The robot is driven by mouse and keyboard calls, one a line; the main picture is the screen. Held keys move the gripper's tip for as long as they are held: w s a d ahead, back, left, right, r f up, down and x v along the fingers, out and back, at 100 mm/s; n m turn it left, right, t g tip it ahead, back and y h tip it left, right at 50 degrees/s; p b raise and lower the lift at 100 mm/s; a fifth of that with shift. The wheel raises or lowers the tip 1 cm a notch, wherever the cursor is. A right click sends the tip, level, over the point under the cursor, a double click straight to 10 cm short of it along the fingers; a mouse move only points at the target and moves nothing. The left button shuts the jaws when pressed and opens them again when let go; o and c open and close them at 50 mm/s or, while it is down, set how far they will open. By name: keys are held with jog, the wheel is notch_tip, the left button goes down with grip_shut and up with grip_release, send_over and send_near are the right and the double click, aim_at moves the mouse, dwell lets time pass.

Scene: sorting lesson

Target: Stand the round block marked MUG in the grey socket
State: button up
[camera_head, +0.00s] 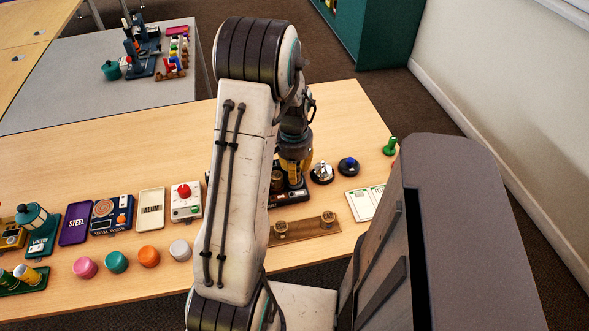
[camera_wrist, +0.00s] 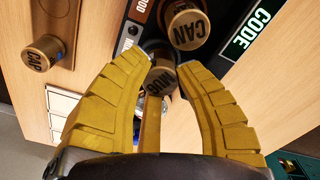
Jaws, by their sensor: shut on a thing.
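My yellow-fingered gripper (camera_wrist: 165,62) is shut on the round brown block marked MUG (camera_wrist: 162,80), which shows between the fingers in the wrist view. In the head view my gripper (camera_head: 294,170) is over the black board (camera_head: 292,196), partly hidden by my arm. A dark grey ring shape (camera_wrist: 154,44) shows just beyond the MUG block; I cannot tell whether it is the grey socket or whether the block touches it. The round block marked CAN (camera_wrist: 187,29) stands close beside it on the board.
A wooden strip (camera_head: 304,231) holds two round brown blocks, one marked CAP (camera_wrist: 42,53). A chrome bell (camera_head: 322,172), a blue-topped black button (camera_head: 348,166) and a white card (camera_head: 366,202) lie to the right. Coloured discs and testers fill the left.

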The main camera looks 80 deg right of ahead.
jog(key=shift+f+b, duration=0.8)
jog(key=shift+f, duration=0.15)
jog(key=shift+f+b, duration=0.35)
jog(key=shift+f, duration=0.05)
jog(key=o, duration=0.5)
jog(key=shift+o, duration=0.2)
jog(key=shift+r, duration=0.1)
jog(key=shift+r+p, duration=0.85)
jog(key=shift+r, duration=0.15)
jog(key=shift+s+a+r+p, duration=0.15)
jog(key=shift+r+p, duration=0.35)
jog(key=shift+r, duration=0.25)
jog(key=shift+r+p, duration=1.65)
jog(key=shift+r, duration=0.55)
jog(key=shift+r+p, duration=1.15)
jog(key=shift+r, duration=0.55)
